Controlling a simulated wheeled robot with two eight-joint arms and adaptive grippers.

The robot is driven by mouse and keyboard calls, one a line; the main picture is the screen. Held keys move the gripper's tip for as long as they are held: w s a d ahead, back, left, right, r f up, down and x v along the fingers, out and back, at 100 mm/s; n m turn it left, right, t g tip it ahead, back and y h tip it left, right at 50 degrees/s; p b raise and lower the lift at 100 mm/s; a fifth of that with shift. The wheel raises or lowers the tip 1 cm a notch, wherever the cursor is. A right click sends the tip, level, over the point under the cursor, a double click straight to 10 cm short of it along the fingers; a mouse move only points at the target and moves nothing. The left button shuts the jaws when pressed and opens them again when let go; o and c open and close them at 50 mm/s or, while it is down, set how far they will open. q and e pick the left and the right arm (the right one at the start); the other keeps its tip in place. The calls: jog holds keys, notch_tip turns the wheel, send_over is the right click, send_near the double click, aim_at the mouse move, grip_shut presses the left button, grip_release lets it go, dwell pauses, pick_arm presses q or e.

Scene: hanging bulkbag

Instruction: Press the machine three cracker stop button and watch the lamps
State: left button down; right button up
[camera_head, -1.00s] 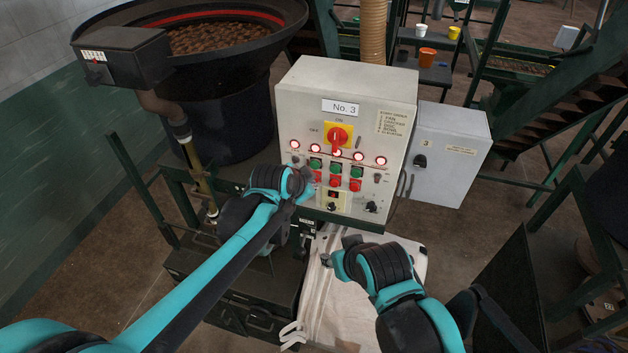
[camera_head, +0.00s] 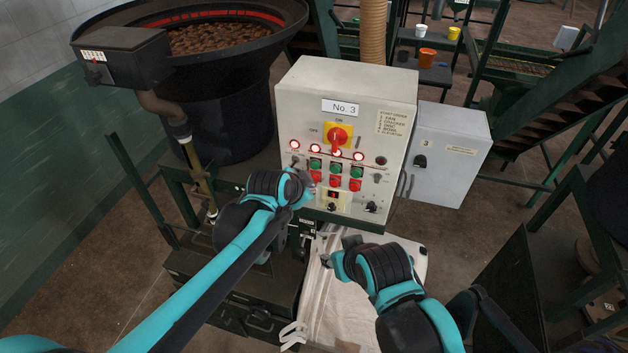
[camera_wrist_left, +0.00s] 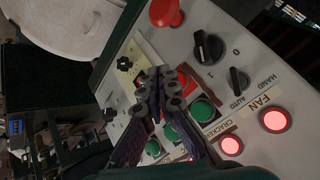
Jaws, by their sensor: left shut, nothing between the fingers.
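The No. 3 machine panel (camera_head: 345,110) stands upright, with a row of lamps above green and red buttons. The far-right lamp (camera_head: 381,160) is dark; the other lamps, such as the far-left lamp (camera_head: 295,144), glow red. My left gripper (camera_head: 312,184) is shut and empty, with its tips at the lower left of the button group. In the left wrist view its tips (camera_wrist_left: 162,86) are over the red cracker stop button (camera_wrist_left: 184,82), partly hiding it; contact is unclear. The cracker's green button (camera_wrist_left: 203,110) is beside it. My right gripper (camera_head: 338,257) is below the panel, its jaws unclear.
A rotary isolator (camera_head: 338,136) and lower knobs sit close to the buttons. A pale bulk bag (camera_head: 345,310) is below the panel. A grey box (camera_head: 450,155) stands right of it, and a large black hopper (camera_head: 215,100) stands left.

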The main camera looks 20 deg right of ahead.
pick_arm(q)
jog(key=shift+s+a, duration=0.75)
jog(key=shift+s, duration=0.3)
jog(key=shift+s+a, duration=0.7)
jog(key=shift+s, duration=0.35)
jog(key=s+a+f+n+y+b, duration=0.2)
jog(key=s+a+f+n+b, duration=0.3)
jog(key=a+f+b, duration=0.4)
jog(key=s+a+f+n+y+b, duration=0.1)
jog(key=s+a+f+n+b, duration=0.4)
jog(key=a+f+b, duration=0.4)
jog(key=s+a+f+n+y+b, duration=0.2)
jog(key=s+a+f+n+b, duration=0.3)
jog(key=a+f+b, duration=0.5)
jog(key=a+f, duration=0.2)
jog(key=a, duration=0.1)
jog(key=shift+a+y, duration=0.3)
jog(key=shift+s, duration=0.1)
